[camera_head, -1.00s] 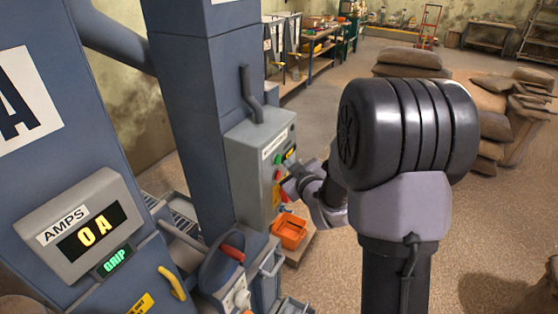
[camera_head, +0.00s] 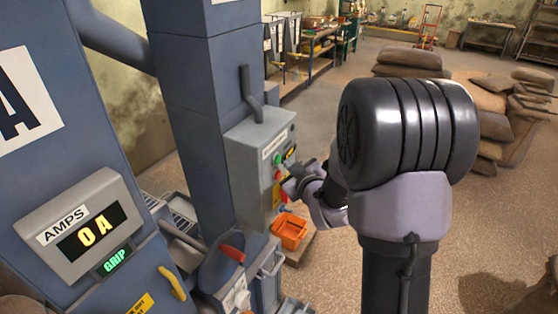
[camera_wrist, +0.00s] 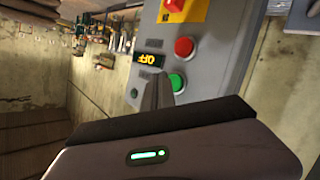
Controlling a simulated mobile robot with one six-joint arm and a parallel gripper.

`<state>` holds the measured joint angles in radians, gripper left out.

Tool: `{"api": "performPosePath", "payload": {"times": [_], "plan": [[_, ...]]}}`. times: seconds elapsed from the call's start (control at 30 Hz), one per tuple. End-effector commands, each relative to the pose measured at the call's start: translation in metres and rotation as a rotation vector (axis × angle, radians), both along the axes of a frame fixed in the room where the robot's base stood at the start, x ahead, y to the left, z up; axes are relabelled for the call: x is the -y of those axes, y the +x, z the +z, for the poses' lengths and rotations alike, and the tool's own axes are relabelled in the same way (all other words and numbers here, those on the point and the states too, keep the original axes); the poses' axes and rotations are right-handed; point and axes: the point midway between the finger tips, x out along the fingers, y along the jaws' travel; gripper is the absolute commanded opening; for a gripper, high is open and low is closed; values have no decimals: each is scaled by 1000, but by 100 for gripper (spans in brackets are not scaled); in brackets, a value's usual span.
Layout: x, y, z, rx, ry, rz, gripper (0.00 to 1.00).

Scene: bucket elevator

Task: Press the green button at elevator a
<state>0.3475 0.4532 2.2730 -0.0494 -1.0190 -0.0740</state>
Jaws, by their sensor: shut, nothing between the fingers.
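The grey control box (camera_head: 245,165) is fixed to the blue elevator column, and "A" is on the panel at the left. Its green button (camera_head: 278,159) sits above a red button (camera_head: 278,175) in the head view. In the wrist view the green button (camera_wrist: 177,82) is right beside my fingertips (camera_wrist: 160,76), with the red button (camera_wrist: 184,47) beyond it. My gripper (camera_head: 290,187) is shut and empty in front of the box. I cannot tell whether the fingertips touch its face.
A red and yellow emergency stop (camera_wrist: 182,8) is on the same box. The AMPS display (camera_head: 90,230) reads 0 A. Sacks (camera_head: 408,60) lie behind my arm.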

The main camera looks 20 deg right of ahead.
Motion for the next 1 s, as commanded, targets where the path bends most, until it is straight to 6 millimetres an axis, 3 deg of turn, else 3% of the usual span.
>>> {"api": "performPosePath", "payload": {"times": [1.0], "plan": [[-7,10,0,1,0,0,0]]}}
